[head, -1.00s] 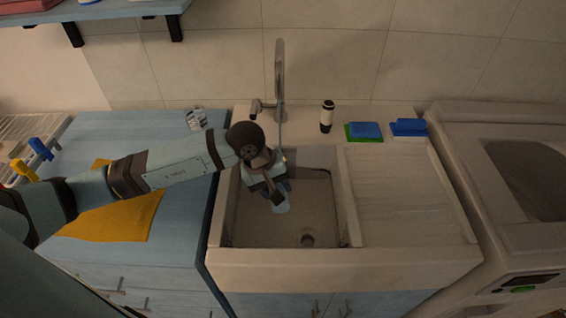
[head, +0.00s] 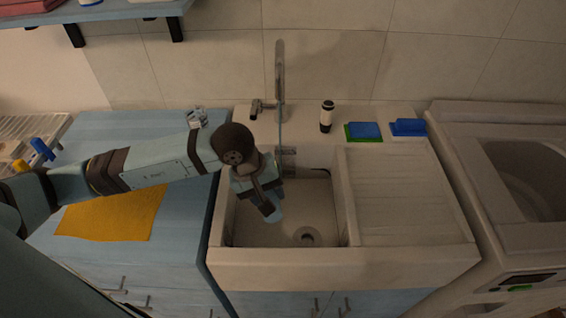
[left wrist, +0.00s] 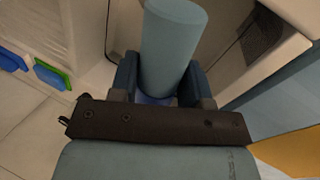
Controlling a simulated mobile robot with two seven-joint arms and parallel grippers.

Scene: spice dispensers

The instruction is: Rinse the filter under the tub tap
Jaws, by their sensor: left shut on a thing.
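The filter (head: 276,215) is a light blue-grey cylinder. My left gripper (head: 267,201) is shut on it, over the left part of the tub (head: 225,215), with the filter tilted down and forward. In the left wrist view the filter (left wrist: 172,50) stands out between the two dark blue fingers (left wrist: 158,90). The tub tap (head: 280,65) is a tall grey arch behind the tub, with a side lever (head: 257,107). A thin, pale line hangs below its spout, behind the gripper; it looks like water. The filter is in front of this line. My right gripper is not in view.
A ribbed drainboard (head: 400,195) is right of the tub. A yellow cloth (head: 115,215) lies on the blue counter (head: 180,235).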

